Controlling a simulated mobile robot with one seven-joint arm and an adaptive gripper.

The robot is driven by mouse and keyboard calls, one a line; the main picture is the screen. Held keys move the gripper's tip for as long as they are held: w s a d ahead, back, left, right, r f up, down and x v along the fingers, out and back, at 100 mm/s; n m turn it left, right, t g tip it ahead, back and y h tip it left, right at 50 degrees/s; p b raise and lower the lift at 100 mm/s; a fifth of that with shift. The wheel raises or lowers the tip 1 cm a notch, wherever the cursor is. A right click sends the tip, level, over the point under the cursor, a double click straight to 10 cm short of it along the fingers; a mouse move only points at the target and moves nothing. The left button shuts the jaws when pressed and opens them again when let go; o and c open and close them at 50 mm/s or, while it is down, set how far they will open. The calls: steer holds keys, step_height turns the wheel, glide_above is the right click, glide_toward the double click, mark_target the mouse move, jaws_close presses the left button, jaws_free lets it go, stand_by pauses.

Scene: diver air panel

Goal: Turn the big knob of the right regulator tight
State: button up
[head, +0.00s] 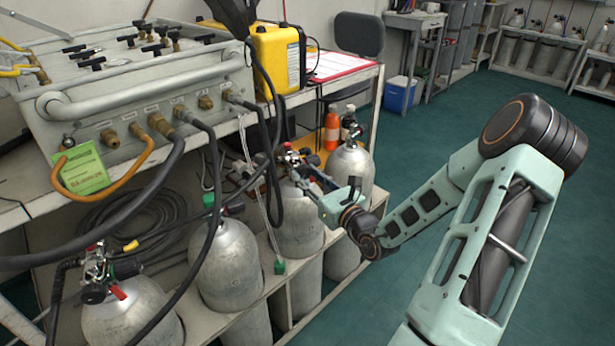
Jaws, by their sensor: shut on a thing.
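The right regulator (285,157) sits on top of a grey cylinder (300,232) in the rack below the bench, with red parts showing near its top. My gripper (303,172) reaches in from the right at the regulator and is shut on its big knob. The fingers cover most of the knob, so its shape and how far it is turned cannot be seen. Another regulator (97,268), with a red-tipped lever, sits on the front left cylinder (130,315).
A grey air panel (150,85) with black hoses stands on the bench, and hoses hang close to the gripper. Another cylinder (228,260) stands to the left, and one (352,165) just behind. A yellow case (278,58) sits on the bench. The green floor (420,130) is clear.

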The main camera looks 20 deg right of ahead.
steer(key=shift+r+m+p, duration=0.25)
steer(key=shift+m+p, duration=0.15)
steer(key=shift+p, duration=0.45)
steer(key=shift+m+p, duration=0.8)
steer(key=shift+p, duration=0.4)
steer(key=shift+m+p, duration=0.6)
steer(key=shift+p, duration=0.2)
steer(key=shift+f+m, duration=0.25)
steer(key=shift+m, duration=0.05)
steer(key=o, duration=1.1)
steer(key=s, duration=0.4)
steer(key=s+d, duration=0.1)
steer(key=s, duration=0.7)
steer(key=shift+d+f, duration=0.15)
steer(key=shift+d, duration=0.15)
